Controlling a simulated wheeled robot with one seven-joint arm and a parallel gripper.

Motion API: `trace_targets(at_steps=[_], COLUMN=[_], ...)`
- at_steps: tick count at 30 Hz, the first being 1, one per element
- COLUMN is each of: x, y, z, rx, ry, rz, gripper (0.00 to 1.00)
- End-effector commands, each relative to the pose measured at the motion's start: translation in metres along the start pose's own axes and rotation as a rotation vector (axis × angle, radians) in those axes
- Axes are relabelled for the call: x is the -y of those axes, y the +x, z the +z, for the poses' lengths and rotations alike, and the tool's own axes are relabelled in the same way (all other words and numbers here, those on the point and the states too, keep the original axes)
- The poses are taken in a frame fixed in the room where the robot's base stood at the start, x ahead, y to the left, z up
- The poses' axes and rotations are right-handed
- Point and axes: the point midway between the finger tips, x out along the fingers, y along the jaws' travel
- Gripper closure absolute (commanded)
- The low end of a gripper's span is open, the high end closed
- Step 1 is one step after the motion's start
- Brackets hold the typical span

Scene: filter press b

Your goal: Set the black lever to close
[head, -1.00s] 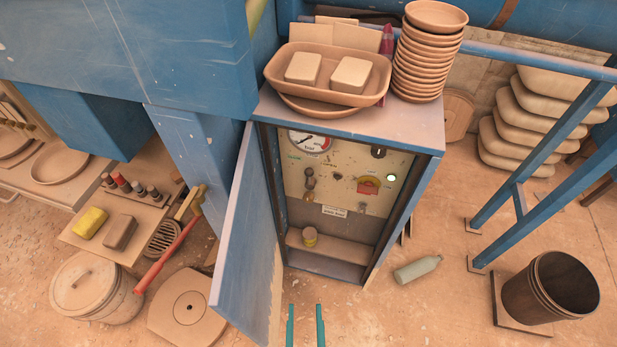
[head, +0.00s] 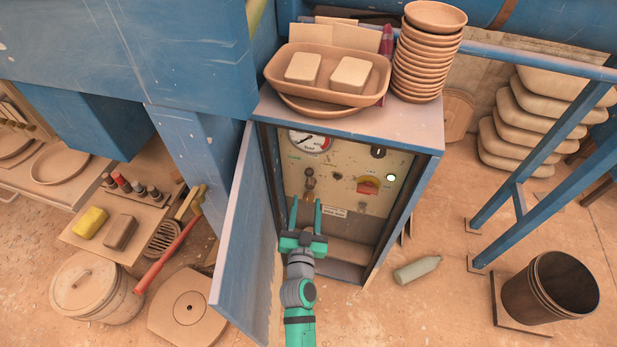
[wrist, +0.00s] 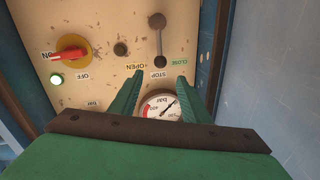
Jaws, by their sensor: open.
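The black lever (head: 309,182) is on the cream panel inside the open blue cabinet, left of the red switch. It hangs straight along the panel, its dark knob at the lower end. The wrist view shows the panel upside down: the lever (wrist: 158,40) has one end beside the STOP label, between OPEN and CLOSE, and its round knob farther from the labels. My gripper (head: 306,201) is open and empty, its fingertips in front of the lever's lower part. In the wrist view my gripper (wrist: 159,76) has its fingers either side of the gauge; contact with the lever cannot be told.
The blue cabinet door (head: 247,240) stands open left of my arm. The red switch (head: 368,186) and a lit round lamp (head: 390,178) are right of the lever. A pressure gauge (head: 310,140) is above it. A shelf (head: 350,254) lies below the panel.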

Motion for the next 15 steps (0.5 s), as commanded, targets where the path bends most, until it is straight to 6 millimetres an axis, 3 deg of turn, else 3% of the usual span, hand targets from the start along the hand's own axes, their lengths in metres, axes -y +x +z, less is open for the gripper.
trace_targets(at_steps=[7, 15], x=[0.002, 0.003], y=[0.022, 0.068], z=[-0.001, -0.002], rx=[-0.003, -0.003], ry=[0.002, 0.002], rz=[-0.001, -0.002], gripper=[0.57, 0.57])
